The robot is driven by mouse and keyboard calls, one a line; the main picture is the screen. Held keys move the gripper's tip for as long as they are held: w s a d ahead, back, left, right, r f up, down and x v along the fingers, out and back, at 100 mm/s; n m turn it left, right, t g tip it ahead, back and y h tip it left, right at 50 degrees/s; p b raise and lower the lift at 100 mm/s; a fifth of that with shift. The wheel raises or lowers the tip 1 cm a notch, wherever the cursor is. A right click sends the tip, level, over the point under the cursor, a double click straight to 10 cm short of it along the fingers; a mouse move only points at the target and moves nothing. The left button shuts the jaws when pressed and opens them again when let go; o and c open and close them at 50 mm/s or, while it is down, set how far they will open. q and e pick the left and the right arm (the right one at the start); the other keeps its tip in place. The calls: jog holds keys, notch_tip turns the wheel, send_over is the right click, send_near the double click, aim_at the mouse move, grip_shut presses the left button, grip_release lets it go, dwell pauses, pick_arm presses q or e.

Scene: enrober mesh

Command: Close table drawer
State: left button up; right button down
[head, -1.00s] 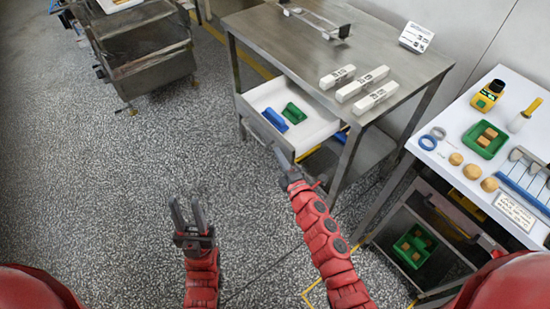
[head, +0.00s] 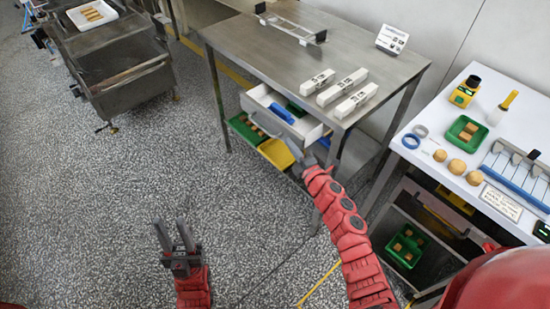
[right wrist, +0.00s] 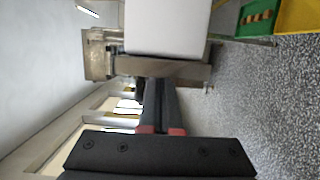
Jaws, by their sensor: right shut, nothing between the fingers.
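My right gripper (head: 297,158) is shut and empty at the right end of the drawer front. My left gripper (head: 172,238) is open and empty, low over the floor, away from the table.
Green (head: 241,127) and yellow (head: 276,153) trays sit on the lower shelf under the drawer. White bars (head: 342,94) lie on the table top. A white side table (head: 440,140) stands close at right. Open speckled floor lies at left.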

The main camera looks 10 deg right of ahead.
aim_at(317, 133)
jog(key=w+d+b, duration=0.1)
jog(key=w+d, duration=0.1)
jog(key=w+d+b, duration=0.1)
jog(key=w+d, duration=0.1)
jog(key=d, duration=0.1)
jog(key=w+d+b, duration=0.1)
jog(key=w+d, duration=0.1)
jog(key=d, duration=0.1)
jog(key=shift+d+f, duration=0.1)
jog(key=shift+w+d, duration=0.15)
jog(key=shift+d, duration=0.1)
jog(key=shift+r, duration=0.2)
